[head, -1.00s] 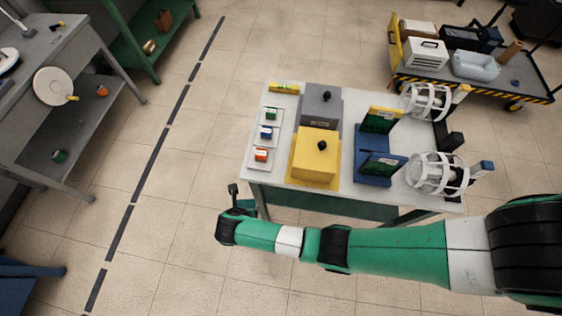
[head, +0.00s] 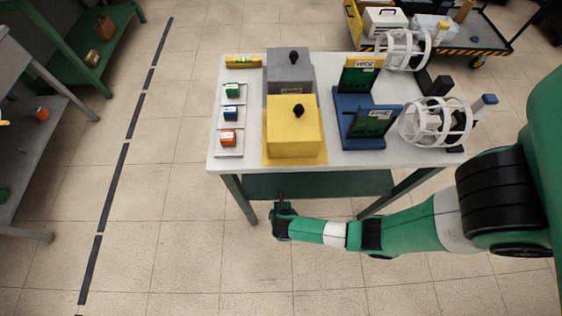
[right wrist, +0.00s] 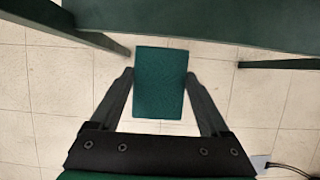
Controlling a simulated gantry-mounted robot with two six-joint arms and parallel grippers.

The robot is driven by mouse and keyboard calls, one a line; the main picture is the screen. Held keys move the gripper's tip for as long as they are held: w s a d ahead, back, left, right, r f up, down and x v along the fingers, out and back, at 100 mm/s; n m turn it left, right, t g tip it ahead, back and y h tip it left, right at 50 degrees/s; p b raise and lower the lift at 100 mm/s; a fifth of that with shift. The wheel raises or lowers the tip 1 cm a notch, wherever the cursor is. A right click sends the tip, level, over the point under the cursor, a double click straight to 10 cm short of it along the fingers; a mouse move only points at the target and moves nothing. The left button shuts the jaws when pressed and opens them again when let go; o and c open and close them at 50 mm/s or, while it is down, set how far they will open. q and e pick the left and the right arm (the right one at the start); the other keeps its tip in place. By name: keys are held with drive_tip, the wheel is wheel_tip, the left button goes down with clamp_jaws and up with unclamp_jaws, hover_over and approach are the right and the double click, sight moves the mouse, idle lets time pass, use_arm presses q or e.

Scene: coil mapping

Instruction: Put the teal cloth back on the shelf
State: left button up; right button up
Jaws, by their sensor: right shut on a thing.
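The teal cloth (right wrist: 160,83) shows in the right wrist view as a flat, folded rectangle between the two fingers. My right gripper (right wrist: 160,100) is shut on it. In the head view my right gripper (head: 281,206) is low in front of the white-topped table, just below the near edge of its green lower shelf (head: 320,185); the cloth cannot be made out there. In the right wrist view a dark green surface (right wrist: 215,18) lies ahead, beyond the cloth. My left gripper is not in view.
The white table (head: 340,160) carries a yellow box (head: 292,130), a grey box (head: 288,65), blue stands and white cages. Its front legs (head: 239,199) stand near my gripper. Another green shelf unit (head: 98,75) is at the upper left. The floor in front is clear.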

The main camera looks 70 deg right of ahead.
drive_tip(key=w+d+b, duration=0.1)
drive_tip(key=d, duration=0.3)
drive_tip(key=w+d+b, duration=0.2)
drive_tip(key=d, duration=0.2)
drive_tip(key=w+d+b, duration=0.1)
drive_tip(key=w+d, duration=0.1)
drive_tip(key=d, duration=0.2)
drive_tip(key=shift+d+f, duration=0.15)
drive_tip(key=shift+d, duration=0.4)
drive_tip(key=shift+w+d+b, duration=0.2)
drive_tip(key=shift+d+b, duration=0.1)
drive_tip(key=shift+b, duration=0.25)
drive_tip(key=b+x, duration=0.3)
drive_tip(key=shift+s+a+f, duration=0.1)
drive_tip(key=shift+a+f, duration=0.1)
drive_tip(key=shift+a, duration=0.1)
drive_tip(key=shift+s+f, duration=0.1)
drive_tip(key=shift+f, duration=0.1)
drive_tip(key=shift+a+r, duration=0.1)
drive_tip(key=shift+r, duration=0.05)
drive_tip(key=o, duration=1.3)
